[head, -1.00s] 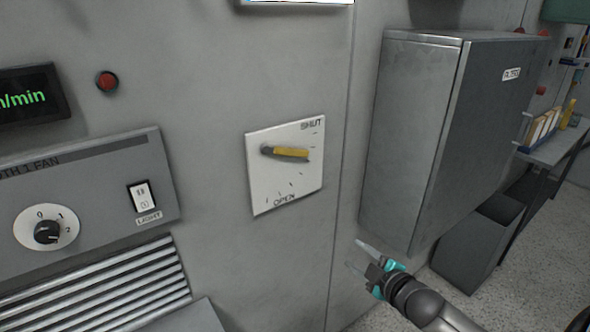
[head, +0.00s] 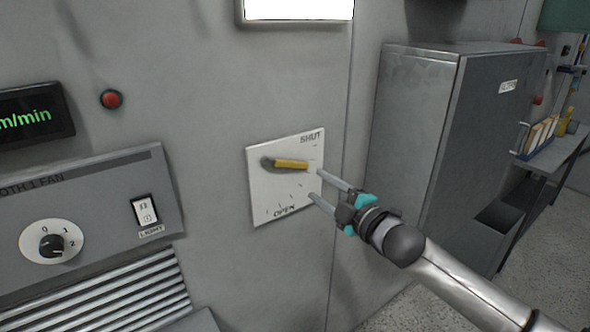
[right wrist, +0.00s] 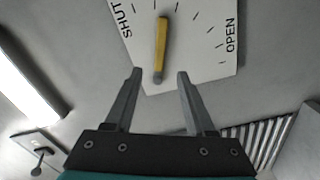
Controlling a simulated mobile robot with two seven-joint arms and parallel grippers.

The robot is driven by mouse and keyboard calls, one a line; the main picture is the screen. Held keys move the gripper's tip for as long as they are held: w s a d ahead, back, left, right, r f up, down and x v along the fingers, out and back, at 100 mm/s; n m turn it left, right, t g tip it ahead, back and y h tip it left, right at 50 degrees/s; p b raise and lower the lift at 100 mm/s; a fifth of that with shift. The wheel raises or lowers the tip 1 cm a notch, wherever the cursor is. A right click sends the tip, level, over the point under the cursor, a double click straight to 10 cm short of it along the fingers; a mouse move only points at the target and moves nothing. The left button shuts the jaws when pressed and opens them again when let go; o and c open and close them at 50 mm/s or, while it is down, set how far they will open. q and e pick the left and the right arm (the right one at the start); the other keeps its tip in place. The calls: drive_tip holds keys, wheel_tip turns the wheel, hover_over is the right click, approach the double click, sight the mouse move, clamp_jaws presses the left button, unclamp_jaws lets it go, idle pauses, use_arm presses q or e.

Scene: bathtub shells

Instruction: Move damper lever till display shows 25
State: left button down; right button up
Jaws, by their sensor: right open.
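The damper lever (head: 291,164) has a yellow handle on a grey pivot and sits on a white plate (head: 262,196) marked SHUT at the top and OPEN at the bottom. In the head view it points right, tilted slightly down. My right gripper (head: 314,183) is open and empty at the plate's right edge, near the lever's tip. In the right wrist view the lever (right wrist: 161,42) shows beyond and between the open fingers (right wrist: 157,75), apart from them. The display (head: 30,117) at the left is cut off; only green "m/min" shows, with no number. My left gripper is not in view.
A fan panel (head: 100,200) with a knob (head: 52,246) and a light switch (head: 145,211) is left of the plate. A red button (head: 111,99) is above it. A grey cabinet (head: 415,130) stands right of my right gripper.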

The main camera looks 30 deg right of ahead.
sight(290, 166)
drive_tip(key=shift+w+a, duration=0.2)
drive_tip(key=shift+w, duration=2.4)
drive_tip(key=shift+w+a, duration=0.2)
drive_tip(key=shift+w, duration=2.35)
drive_tip(key=shift+c, duration=0.2)
clamp_jaws()
